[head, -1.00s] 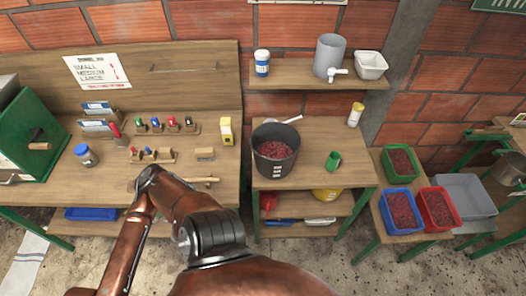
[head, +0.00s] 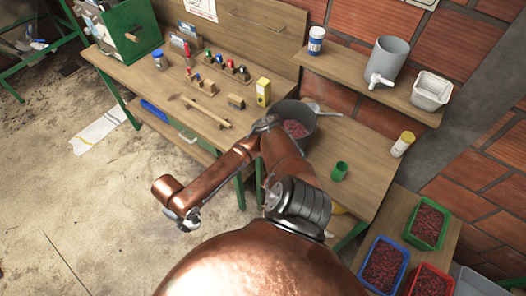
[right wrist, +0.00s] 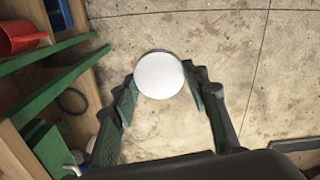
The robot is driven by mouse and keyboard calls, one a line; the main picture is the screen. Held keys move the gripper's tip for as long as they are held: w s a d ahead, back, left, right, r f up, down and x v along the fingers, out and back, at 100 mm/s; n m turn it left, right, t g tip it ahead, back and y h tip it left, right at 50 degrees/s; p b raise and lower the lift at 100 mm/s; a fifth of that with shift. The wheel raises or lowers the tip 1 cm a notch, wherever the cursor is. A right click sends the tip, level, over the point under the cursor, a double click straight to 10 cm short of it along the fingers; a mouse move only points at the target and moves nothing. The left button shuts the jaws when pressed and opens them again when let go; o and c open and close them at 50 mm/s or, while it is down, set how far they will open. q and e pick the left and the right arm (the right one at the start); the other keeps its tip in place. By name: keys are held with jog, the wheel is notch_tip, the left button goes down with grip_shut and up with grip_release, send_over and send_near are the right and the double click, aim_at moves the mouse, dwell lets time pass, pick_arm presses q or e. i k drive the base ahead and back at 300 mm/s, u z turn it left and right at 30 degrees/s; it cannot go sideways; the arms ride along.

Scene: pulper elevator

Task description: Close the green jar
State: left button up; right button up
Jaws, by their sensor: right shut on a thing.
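My right gripper (right wrist: 160,98) has its green-padded fingers on either side of a round white thing (right wrist: 159,75), and it is shut on it. The white thing is seen end-on above bare floor, so its sides are hidden and I cannot tell whether it is a lid or a lidded jar. A small green cup-like vessel (head: 340,171) stands on the middle table in the head view. I see no other thing that is clearly a green jar. My left gripper is not in view.
The long workbench (head: 150,80) holds a blue jar (head: 160,60), a yellow box (head: 263,92) and small tools. A dark pot (head: 296,125) and a yellow-capped jar (head: 403,143) stand on the middle table (head: 350,140).

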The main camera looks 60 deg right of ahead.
aim_at(339, 172)
jog(key=k, duration=1.2)
jog(key=z, duration=2.2)
